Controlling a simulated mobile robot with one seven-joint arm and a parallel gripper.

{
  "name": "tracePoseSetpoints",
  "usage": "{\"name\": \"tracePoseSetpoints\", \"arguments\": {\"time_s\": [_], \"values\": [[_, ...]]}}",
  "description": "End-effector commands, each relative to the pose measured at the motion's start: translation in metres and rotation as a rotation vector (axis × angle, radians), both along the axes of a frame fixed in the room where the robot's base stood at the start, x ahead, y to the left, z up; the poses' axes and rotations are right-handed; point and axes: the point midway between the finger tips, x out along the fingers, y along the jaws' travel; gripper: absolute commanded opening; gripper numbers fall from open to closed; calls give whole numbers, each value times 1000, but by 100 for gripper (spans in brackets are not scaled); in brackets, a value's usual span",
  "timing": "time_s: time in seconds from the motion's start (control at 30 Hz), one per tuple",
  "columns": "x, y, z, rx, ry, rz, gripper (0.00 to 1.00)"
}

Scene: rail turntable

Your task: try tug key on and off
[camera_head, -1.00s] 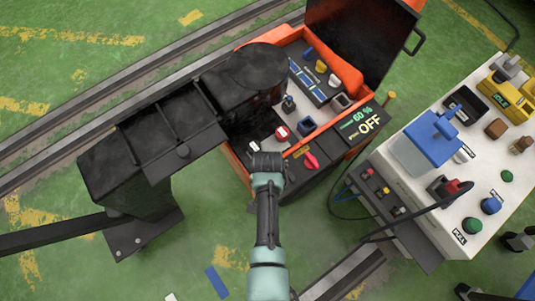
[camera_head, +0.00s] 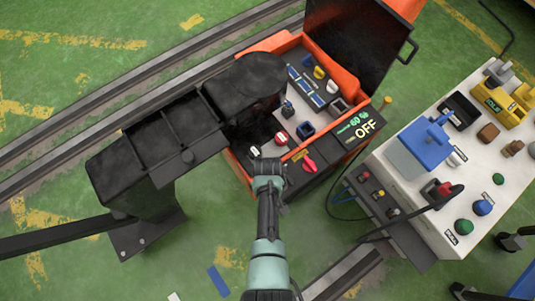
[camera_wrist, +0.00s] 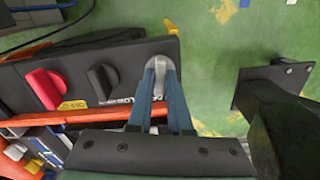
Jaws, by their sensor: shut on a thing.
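The tug is the orange cart with an open dark lid; its front panel (camera_wrist: 80,72) is dark. In the wrist view a grey metal key (camera_wrist: 158,60) stands at the panel's right end. My gripper (camera_wrist: 160,75) has its two blue fingers closed on the key, hiding part of it. A black knob (camera_wrist: 102,82) and a red knob (camera_wrist: 45,88) sit to its left. In the head view my gripper (camera_head: 268,166) is at the panel's near left corner, with fingertips and key hidden. The tug's display (camera_head: 362,130) reads OFF and 60 %.
A black arm-like structure (camera_head: 150,155) stands close on the left; its post shows at right in the wrist view (camera_wrist: 285,120). A white bench (camera_head: 440,165) with a blue-lidded box (camera_head: 422,150) stands at right. Rails cross the green floor.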

Motion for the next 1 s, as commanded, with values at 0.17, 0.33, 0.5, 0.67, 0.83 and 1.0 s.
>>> {"name": "tracePoseSetpoints", "arguments": {"time_s": [0.17,0.33,0.5,0.67,0.83,1.0], "values": [[1,0,1,0,-1,110,0],[1,0,1,0,-2,180,0],[1,0,0,0,-3,219,0],[1,0,0,0,-3,231,0],[1,0,0,0,-3,233,0],[1,0,0,0,-3,233,19]]}}
